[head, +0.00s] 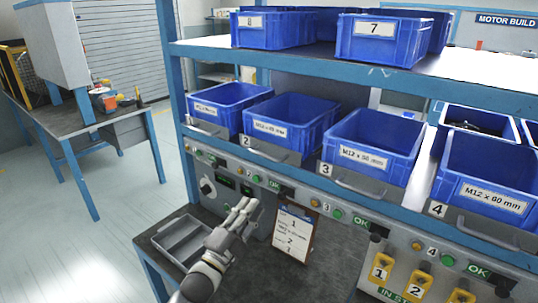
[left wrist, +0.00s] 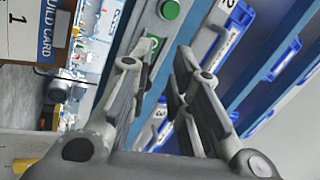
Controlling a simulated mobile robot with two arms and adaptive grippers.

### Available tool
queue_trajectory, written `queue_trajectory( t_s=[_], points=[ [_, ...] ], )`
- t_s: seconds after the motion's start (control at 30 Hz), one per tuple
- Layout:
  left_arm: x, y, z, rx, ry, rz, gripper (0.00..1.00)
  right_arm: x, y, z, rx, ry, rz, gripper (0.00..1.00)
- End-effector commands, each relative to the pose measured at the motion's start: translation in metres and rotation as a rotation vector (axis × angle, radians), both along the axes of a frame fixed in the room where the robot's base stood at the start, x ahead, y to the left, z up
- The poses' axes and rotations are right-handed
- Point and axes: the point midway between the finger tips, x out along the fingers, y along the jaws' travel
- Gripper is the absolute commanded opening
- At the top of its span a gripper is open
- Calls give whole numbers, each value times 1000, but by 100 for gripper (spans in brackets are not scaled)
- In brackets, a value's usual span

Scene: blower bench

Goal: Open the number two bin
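The number two bin (head: 290,122) is a blue open-topped tub on the middle shelf, second from the left in its row. A "2" plate and a pull handle (head: 268,154) are on its front. The bin sits in line with the bins beside it. My left gripper (head: 244,208) is below and slightly left of that handle, in front of the control panel, apart from it. In the left wrist view its two fingers (left wrist: 165,62) stand apart with nothing between them, and a "2" plate (left wrist: 233,36) shows at upper right. My right gripper is not in view.
Bins one (head: 222,105), three (head: 372,145) and four (head: 487,178) flank it. A clipboard (head: 293,232) hangs right of the gripper. A grey tray (head: 185,243) lies on the dark bench below. More blue bins (head: 383,38) stand on the upper shelf.

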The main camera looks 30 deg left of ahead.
Motion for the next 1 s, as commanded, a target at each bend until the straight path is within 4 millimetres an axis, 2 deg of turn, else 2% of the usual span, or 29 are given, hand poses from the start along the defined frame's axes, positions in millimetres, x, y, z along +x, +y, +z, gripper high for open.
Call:
queue_trajectory(
  t_s=[0.1, 0.2, 0.43, 0.8, 1.0],
  points=[
    [-3, 9, 33, 127, -146, 9, 19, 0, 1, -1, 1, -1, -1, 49],
    [-8, 12, 50, 198, -228, 18, 19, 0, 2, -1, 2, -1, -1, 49],
    [-5, 13, 68, 245, -284, 23, 19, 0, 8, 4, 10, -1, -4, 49],
    [49, 8, 106, 242, -283, 22, 19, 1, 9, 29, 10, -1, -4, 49],
    [70, 7, 118, 241, -282, 22, 19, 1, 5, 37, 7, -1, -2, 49]
  ],
)
